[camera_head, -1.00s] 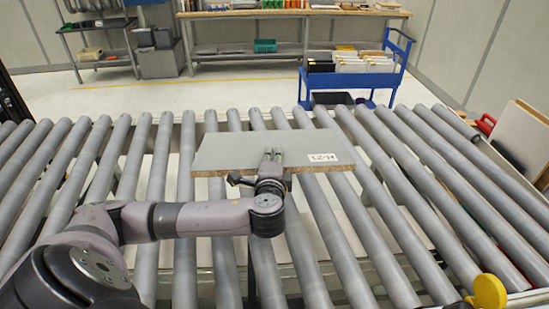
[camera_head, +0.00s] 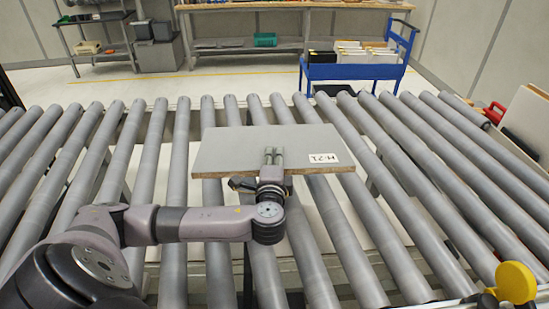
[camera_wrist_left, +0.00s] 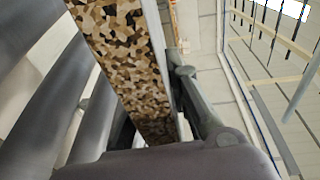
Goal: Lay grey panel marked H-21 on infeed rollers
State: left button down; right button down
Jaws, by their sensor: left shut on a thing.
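The grey panel (camera_head: 230,148) carries a white label (camera_head: 324,158) that reads H-21. It lies flat over the middle of the infeed rollers (camera_head: 179,180); I cannot tell whether it touches them. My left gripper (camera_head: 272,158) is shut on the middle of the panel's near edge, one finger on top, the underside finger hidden. In the left wrist view the panel's speckled chipboard edge (camera_wrist_left: 125,60) runs between the fingers of the left gripper (camera_wrist_left: 165,100), with rollers to the left. My right gripper is not in view.
A yellow disc (camera_head: 516,282) stands at the near right corner. A blue cart (camera_head: 352,74) with panels, a workbench (camera_head: 290,6) and a shelf rack (camera_head: 100,45) stand beyond the rollers. Rollers left and right of the panel are bare.

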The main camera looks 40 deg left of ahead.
pick_arm(q)
notch_tip(320, 180, down, 12)
jog(key=b, duration=1)
dwell(0.4)
jog(key=c, duration=1.4)
grip_release()
jog(key=shift+f, duration=0.1)
jog(key=shift+c, duration=0.2)
jog(key=shift+o, duration=0.6)
jog(key=shift+f, duration=0.3)
jog(key=o, duration=0.9)
jog(key=shift+r, duration=0.25)
